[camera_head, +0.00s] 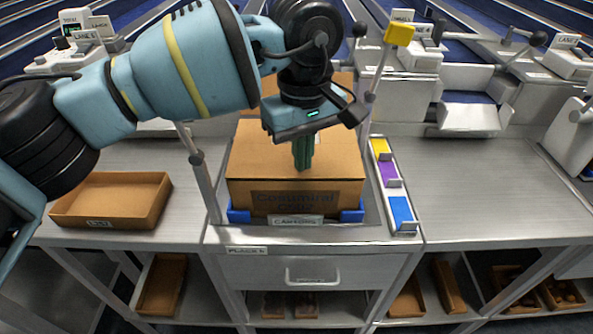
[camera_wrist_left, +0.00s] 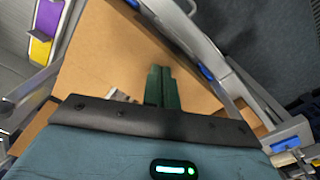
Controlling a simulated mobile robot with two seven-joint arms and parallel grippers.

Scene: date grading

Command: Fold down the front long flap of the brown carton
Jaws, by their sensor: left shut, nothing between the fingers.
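The brown carton (camera_head: 250,160) stands in a holder with blue corner pieces in the middle of the bench. Its top looks flat and covered toward the front. It also fills much of the left wrist view (camera_wrist_left: 100,62). I cannot make out a separate front long flap standing up. My left gripper (camera_head: 302,168) points down over the carton top, with its green fingers together and empty. The fingertips are at or just above the cardboard; contact is unclear. The fingers also show in the left wrist view (camera_wrist_left: 160,72). My right gripper is not in view.
A shallow brown tray (camera_head: 112,222) sits on the bench at left. Metal posts (camera_head: 203,175) flank the carton. A strip with yellow, purple and blue pieces (camera_head: 401,212) lies to its right. Brown cardboard (camera_head: 343,80) shows behind my gripper. The right bench is clear.

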